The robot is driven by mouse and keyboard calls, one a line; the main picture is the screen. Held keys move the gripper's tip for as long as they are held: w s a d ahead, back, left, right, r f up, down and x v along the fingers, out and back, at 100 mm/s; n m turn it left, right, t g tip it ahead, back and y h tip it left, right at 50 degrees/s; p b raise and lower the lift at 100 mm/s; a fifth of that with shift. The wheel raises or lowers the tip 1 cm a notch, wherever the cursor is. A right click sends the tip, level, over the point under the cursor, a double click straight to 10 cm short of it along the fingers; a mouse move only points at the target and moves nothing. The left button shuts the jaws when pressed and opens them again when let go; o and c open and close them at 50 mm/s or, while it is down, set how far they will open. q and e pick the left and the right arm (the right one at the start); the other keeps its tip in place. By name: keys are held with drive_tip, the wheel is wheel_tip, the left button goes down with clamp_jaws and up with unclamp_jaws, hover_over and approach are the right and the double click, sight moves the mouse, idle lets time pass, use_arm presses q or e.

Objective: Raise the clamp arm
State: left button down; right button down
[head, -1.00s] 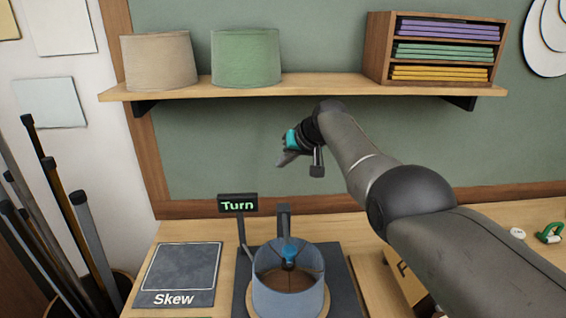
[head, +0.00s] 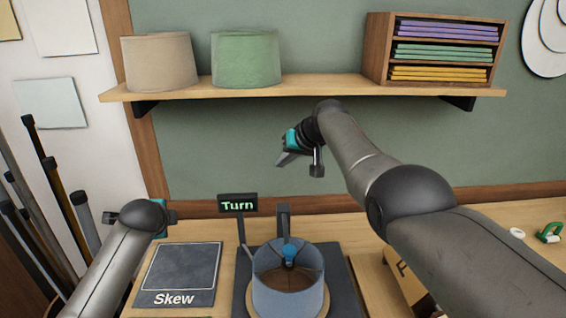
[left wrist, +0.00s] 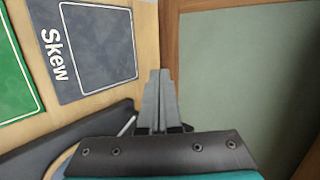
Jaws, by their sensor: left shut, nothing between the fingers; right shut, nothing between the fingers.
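The clamp arm (head: 283,217) is a dark upright piece at the back of the fixture, with a blue clamp tip (head: 289,252) down inside a blue-grey lampshade (head: 289,292). The shade stands upright on a round wooden base on a dark plate (head: 241,287). My right gripper (head: 283,161) is shut and empty, above and behind the fixture in front of the green wall. My left arm is at the left of the head view, its fingers hidden there. In the left wrist view my left gripper (left wrist: 159,78) is shut and empty, beside the Skew pad.
A lit "Turn" sign (head: 238,205) stands left of the clamp. The Skew pad (head: 181,268) lies left of the fixture; a green pad (left wrist: 14,72) shows in the left wrist view. A shelf (head: 300,88) with two shades spans the wall. Rods stand at far left.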

use_arm(q)
drive_tip(key=s+d+r+m+h, duration=0.1)
drive_tip(key=d+r+m+h, duration=0.2)
drive_tip(key=d+r+m, duration=1)
drive_tip(key=s+d+r+m, duration=0.4)
drive_tip(key=d, duration=0.3)
drive_tip(key=s+d+r+m, duration=0.4)
drive_tip(key=d, duration=0.4)
drive_tip(key=w+r+x, duration=0.1)
drive_tip(key=x, duration=1.2)
drive_tip(key=shift+t, duration=0.3)
drive_tip(key=shift+w+r, duration=0.1)
use_arm(e)
drive_tip(key=c, duration=1.6)
unclamp_jaws()
drive_tip(key=shift+c, duration=2.3)
unclamp_jaws()
drive_tip(key=shift+d+r, duration=0.1)
drive_tip(key=shift+r, duration=0.1)
